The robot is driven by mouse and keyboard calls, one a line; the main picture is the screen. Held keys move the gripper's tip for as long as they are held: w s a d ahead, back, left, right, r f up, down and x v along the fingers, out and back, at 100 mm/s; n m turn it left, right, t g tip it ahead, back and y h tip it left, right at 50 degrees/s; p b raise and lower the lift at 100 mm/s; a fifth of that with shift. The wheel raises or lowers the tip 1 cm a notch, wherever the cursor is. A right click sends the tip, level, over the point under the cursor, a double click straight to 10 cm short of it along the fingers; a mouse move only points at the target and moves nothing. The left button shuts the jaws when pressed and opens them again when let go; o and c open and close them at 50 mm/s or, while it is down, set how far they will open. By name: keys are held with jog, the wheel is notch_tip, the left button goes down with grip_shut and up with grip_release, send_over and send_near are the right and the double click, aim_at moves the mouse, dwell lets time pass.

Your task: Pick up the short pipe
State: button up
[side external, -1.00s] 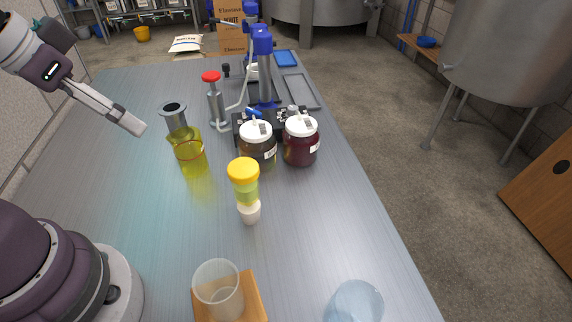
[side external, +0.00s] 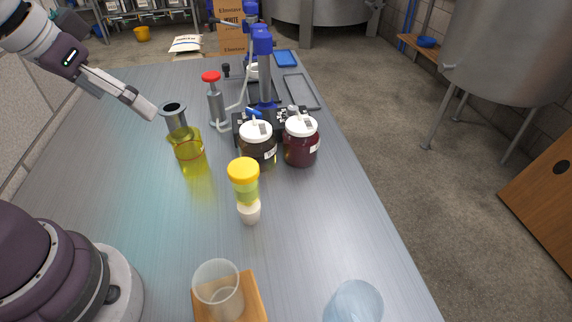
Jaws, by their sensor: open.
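The short pipe (side external: 175,118) is a grey, hollow cylinder with a dark open top. It leans slightly, at or just behind a yellow transparent vessel (side external: 189,149); I cannot tell whether its lower end is inside or behind it. My gripper (side external: 152,109) comes in from the upper left and is open and empty. Its tips are close to the left of the pipe's top rim in the picture; the fingers overlap from this side, and no contact shows.
Two white-lidded jars (side external: 257,146) (side external: 301,145) stand right of the vessel. A red-topped device (side external: 213,98) stands behind. A yellow-capped container (side external: 245,180) is nearer, with a clear cup (side external: 217,287) on a wooden block (side external: 256,298) in front. The table's left middle is clear.

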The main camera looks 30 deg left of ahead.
jog(key=w+a+f+n+y, duration=0.2)
jog(key=w+a+f+n, duration=0.15)
jog(key=w+a, duration=0.55)
jog(key=n+y, duration=0.1)
jog(key=n, duration=0.2)
send_near(172, 107)
jog(key=shift+m+g, duration=0.25)
jog(key=shift+g, duration=0.05)
jog(key=x, duration=0.4)
jog(key=shift+s+a+f, duration=0.1)
jog(key=shift+s+f, duration=0.05)
jog(key=shift+f, duration=0.35)
jog(key=x, duration=0.2)
jog(key=w+x, duration=0.1)
jog(key=x, duration=0.2)
jog(key=shift+w, duration=0.1)
jog(key=shift+c, duration=0.2)
jog(key=c, duration=1.3)
jog(key=shift+r, duration=0.1)
